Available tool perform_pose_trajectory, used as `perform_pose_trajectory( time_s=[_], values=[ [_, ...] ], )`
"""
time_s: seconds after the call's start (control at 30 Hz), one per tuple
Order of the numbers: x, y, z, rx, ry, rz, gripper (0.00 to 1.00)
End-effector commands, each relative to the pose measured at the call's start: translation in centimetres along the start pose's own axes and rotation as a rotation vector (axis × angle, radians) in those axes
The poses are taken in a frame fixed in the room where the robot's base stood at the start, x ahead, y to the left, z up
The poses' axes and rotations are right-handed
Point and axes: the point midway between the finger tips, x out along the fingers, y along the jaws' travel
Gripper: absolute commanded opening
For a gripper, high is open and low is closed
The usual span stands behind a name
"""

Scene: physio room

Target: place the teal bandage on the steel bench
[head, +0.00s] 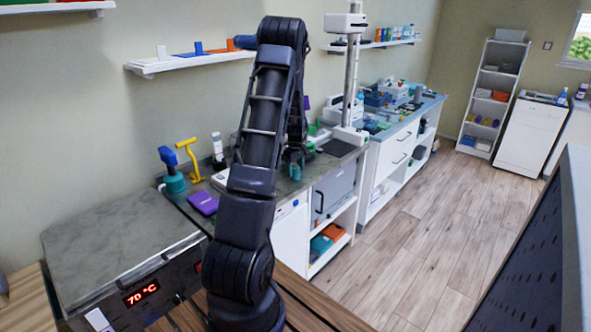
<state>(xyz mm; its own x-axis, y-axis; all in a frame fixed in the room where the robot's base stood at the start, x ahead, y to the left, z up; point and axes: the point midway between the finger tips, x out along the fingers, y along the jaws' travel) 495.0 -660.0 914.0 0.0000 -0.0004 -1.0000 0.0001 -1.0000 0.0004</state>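My arm reaches up and over the grey-topped bench (340,148) along the left wall, and its end comes down behind the forearm. My gripper (295,160) is dark, small and partly hidden by the arm; its fingers cannot be made out. A small teal thing (295,173), possibly the teal bandage, shows right at or below the gripper. I cannot tell whether it is held or stands on the bench. I cannot tell for sure whether this grey top is the steel bench.
A teal-and-blue device (173,180), a yellow T-shaped handle (190,160), a purple box (203,203) and a white-capped bottle (217,148) crowd the bench's left part. A heated unit (120,250) reads 70 °C. The wooden floor (420,235) is clear at right.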

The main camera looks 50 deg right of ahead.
Motion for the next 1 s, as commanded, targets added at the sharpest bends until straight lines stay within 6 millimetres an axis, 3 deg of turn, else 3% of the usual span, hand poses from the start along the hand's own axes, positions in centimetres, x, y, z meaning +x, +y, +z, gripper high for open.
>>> perform_pose_trajectory(
  time_s=[0.37, 0.8, 1.0],
  values=[
    [-0.9, 0.0, 0.0, 0.000, 0.000, 0.001, 0.62],
    [-8.8, 0.1, 0.0, 0.000, 0.001, 0.003, 0.62],
    [-11.3, 0.0, 0.0, 0.000, 0.000, 0.001, 0.62]
  ],
)
